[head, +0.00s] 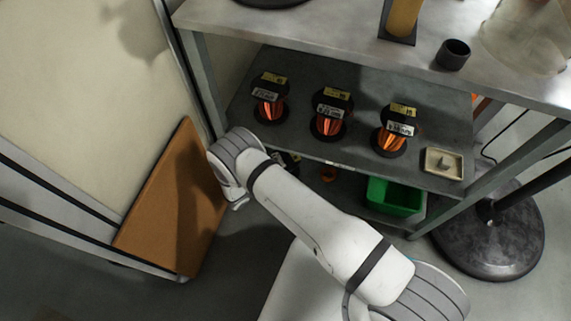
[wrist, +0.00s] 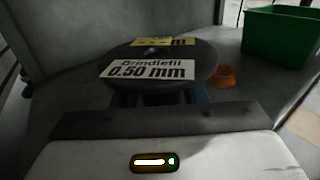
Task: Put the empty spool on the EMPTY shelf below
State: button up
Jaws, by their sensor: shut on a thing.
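The spool (wrist: 160,62) has a black top disc with a yellow label and a white label reading 0.50 mm. My gripper (wrist: 160,97) is shut on it below the top disc, with blue fingertips partly showing. The disc hides the spool's core, so its winding cannot be seen. In the head view part of a black disc with a label (head: 289,161) shows under the middle shelf's front edge, beside my arm. The spool is over the lower shelf (wrist: 75,80); whether it touches the surface cannot be told.
A green bin (head: 395,196) and a small orange object (head: 328,173) are on the lower shelf, right of the spool. The middle shelf (head: 362,108) above holds three copper-wound spools and a small tray (head: 443,163). A brown board (head: 180,210) leans at the left.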

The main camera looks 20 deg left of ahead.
jog(key=shift+r, duration=0.1)
jog(key=shift+f, duration=0.2)
jog(key=o, duration=1.1)
jog(key=shift+c, duration=0.2)
jog(key=shift+r, duration=0.2)
jog(key=p+v, duration=0.2)
jog(key=v, duration=0.5)
jog(key=shift+s, duration=0.3)
jog(key=shift+f, duration=0.1)
